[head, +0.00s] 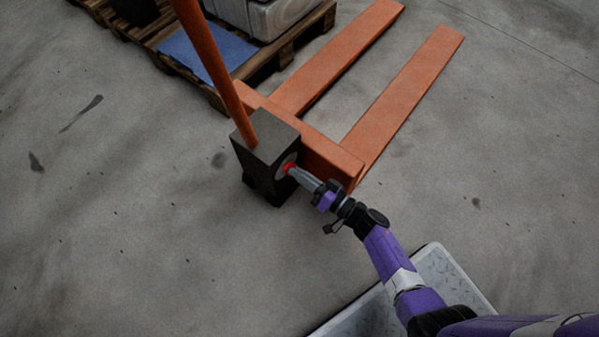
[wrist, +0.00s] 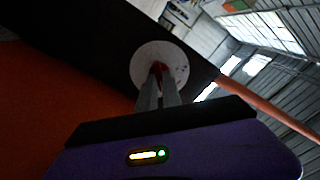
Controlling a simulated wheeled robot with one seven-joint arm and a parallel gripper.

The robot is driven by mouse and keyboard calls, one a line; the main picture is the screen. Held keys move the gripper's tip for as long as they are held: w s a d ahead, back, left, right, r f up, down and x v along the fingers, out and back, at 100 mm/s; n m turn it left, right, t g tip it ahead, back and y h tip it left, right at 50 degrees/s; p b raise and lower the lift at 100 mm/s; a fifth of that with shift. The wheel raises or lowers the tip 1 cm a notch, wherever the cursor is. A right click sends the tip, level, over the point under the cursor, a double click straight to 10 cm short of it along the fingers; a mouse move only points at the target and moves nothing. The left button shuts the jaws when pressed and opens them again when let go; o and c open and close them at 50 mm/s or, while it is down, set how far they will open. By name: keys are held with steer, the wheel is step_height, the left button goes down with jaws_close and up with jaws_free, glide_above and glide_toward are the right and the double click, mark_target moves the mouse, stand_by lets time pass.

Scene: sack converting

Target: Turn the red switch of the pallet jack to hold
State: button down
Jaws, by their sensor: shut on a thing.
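The pallet jack (head: 323,155) is orange, with two forks and a dark box-shaped housing (head: 262,160) at the base of its handle. The red switch (head: 289,167) sits on a round pale plate on the housing's right side. In the wrist view the red switch (wrist: 158,70) shows in front of the round plate (wrist: 172,60). My gripper (head: 296,171) reaches the switch from the lower right and is shut on it. In the wrist view my gripper's fingers (wrist: 158,88) cover much of the switch. Its exact angle and any markings are too dark and small to tell.
The orange handle (head: 213,70) rises from the housing. The concrete floor around the jack is clear.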

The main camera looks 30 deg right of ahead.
steer(key=shift+a+n, duration=0.1)
steer(key=shift+n, duration=4.1)
steer(key=c, duration=1.5)
jaws_free()
steer(key=shift+s, duration=0.1)
steer(key=shift+p+v, duration=0.8)
steer(key=shift+v, duration=3.05)
